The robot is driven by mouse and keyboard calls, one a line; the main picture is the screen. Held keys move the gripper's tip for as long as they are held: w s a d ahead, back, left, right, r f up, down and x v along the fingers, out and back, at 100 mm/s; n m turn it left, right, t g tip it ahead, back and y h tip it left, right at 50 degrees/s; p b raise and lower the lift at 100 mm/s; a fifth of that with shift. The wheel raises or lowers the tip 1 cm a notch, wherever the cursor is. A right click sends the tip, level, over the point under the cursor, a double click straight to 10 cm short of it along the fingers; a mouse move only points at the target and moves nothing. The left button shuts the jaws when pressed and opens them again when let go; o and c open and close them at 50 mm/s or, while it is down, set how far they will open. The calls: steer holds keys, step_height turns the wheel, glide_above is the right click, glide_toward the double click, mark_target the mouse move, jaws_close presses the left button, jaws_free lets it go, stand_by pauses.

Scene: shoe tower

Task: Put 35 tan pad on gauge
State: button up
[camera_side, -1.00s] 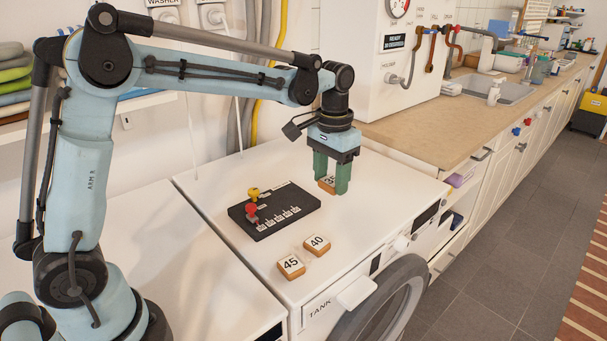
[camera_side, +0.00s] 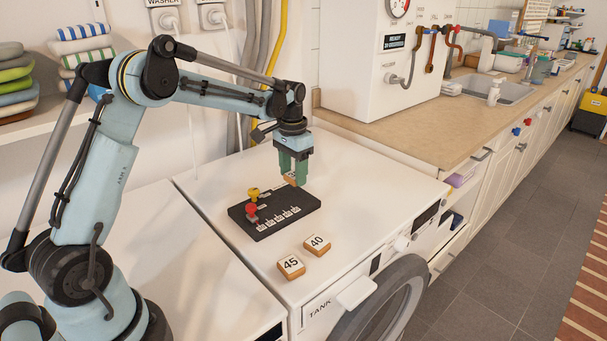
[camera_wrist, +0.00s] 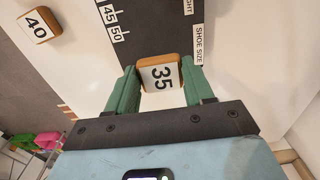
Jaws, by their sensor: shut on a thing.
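The tan pad marked 35 (camera_wrist: 161,75) is between the green fingers of my gripper (camera_wrist: 161,88) in the wrist view. In the side view my gripper (camera_side: 294,175) holds the pad (camera_side: 290,177), mostly hidden by the fingers, above the far right edge of the black gauge (camera_side: 262,222). The gauge also shows in the wrist view (camera_wrist: 160,35), with the label SHOE SIZE and the numbers 45 and 50. A yellow knob (camera_side: 253,193) and a red knob (camera_side: 251,211) stand at the gauge's left side.
Tan pads marked 40 (camera_side: 317,245) and 45 (camera_side: 291,266) lie on the white washer top (camera_side: 370,200) in front of the gauge. The washer top right of the gauge is clear. A white cabinet with pipes (camera_side: 375,60) stands behind on the counter.

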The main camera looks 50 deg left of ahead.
mark_target(294, 175)
steer(key=shift+f, duration=1.85)
steer(key=shift+f, duration=0.1)
steer(key=o, duration=1)
